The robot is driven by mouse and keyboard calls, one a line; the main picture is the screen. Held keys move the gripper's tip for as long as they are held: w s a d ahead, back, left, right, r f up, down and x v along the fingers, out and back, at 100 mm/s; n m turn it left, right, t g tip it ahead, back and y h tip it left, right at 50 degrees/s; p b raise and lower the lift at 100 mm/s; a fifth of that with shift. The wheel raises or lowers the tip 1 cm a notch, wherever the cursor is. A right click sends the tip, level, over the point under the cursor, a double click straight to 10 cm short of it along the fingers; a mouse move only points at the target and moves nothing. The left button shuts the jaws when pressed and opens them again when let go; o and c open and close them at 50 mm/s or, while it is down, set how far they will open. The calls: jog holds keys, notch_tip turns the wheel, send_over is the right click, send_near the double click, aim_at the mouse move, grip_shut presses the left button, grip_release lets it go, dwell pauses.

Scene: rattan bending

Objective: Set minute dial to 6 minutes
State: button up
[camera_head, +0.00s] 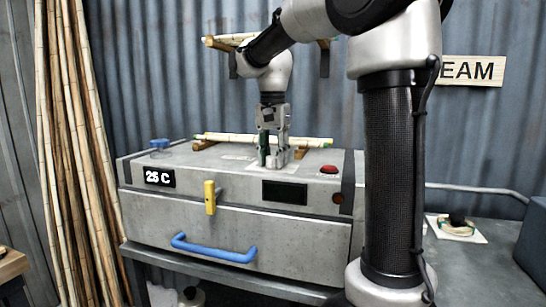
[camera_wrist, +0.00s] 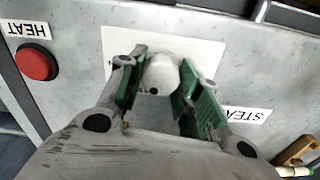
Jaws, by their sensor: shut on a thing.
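The minute dial (camera_wrist: 161,74) is a pale grey rounded knob on a white label plate (camera_wrist: 118,42) on top of the grey steam box. In the wrist view it sits between the green pads of my gripper (camera_wrist: 160,85), which is shut on it. In the head view my gripper (camera_head: 273,163) points straight down onto the box top and hides most of the dial. The label's print is mostly covered, so the dial's setting cannot be read. The black display (camera_head: 285,192) on the box front looks blank.
A red button (camera_head: 328,169) is right of my gripper; the wrist view shows its HEAT label (camera_wrist: 32,29). A rattan pole (camera_head: 312,140) lies on wooden rests behind.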

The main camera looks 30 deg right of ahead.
aim_at(274, 157)
jog(key=shift+m, duration=0.6)
jog(key=o, duration=1)
jog(key=shift+o, duration=0.2)
jog(key=shift+r, duration=0.15)
notch_tip(274, 157, up, 12)
